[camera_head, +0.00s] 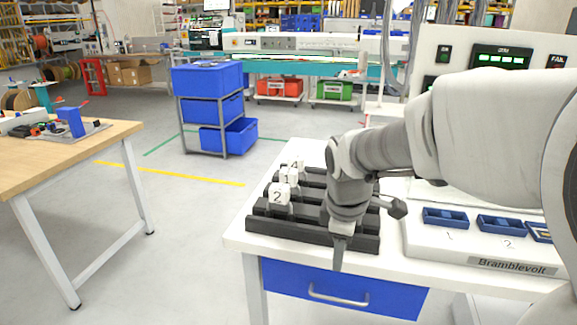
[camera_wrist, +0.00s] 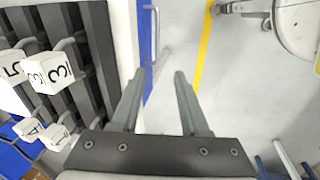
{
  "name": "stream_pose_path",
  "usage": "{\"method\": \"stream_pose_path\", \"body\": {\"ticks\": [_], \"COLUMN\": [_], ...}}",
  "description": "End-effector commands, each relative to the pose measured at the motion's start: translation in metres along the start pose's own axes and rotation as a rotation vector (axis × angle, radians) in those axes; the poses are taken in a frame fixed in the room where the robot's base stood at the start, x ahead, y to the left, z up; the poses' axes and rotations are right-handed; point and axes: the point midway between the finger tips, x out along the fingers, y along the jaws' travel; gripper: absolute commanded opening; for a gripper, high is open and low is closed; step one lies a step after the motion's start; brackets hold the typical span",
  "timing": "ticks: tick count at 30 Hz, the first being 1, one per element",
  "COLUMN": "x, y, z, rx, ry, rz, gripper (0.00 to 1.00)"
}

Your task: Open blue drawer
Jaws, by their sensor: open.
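The blue drawer (camera_head: 345,291) is set under the white workbench top, in the lower middle of the head view. It looks closed, with a light grey bar handle (camera_head: 338,297) on its front. In the wrist view the drawer's blue front (camera_wrist: 147,45) is a narrow strip along the bench edge, and its handle (camera_wrist: 155,35) stands out from it. My gripper (camera_head: 338,262) points down at the bench's front edge, above the handle. In the wrist view the two fingers of my gripper (camera_wrist: 158,75) are spread apart with nothing between them.
A black rack (camera_head: 312,233) with white numbered blocks (camera_head: 279,194) stands on the bench beside my gripper. A white Bramblevolt panel (camera_head: 480,251) with small blue trays is to the right. A wooden table (camera_head: 75,150) stands left. The floor before the drawer looks clear.

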Motion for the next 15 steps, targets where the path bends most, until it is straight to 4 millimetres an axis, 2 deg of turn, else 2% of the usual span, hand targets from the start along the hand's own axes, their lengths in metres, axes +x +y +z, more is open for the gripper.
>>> {"method": "stream_pose_path", "body": {"ticks": [1, 8, 15], "x": [0.012, 0.029, 0.076], "y": [0.001, 0.004, 0.002], "z": [-0.003, -0.005, -0.004], "rx": [-0.031, -0.075, -0.073], "ry": [-0.004, -0.009, -0.011], "rz": [-0.007, -0.014, -0.018], "gripper": [0.45, 0.45, 0.45]}}
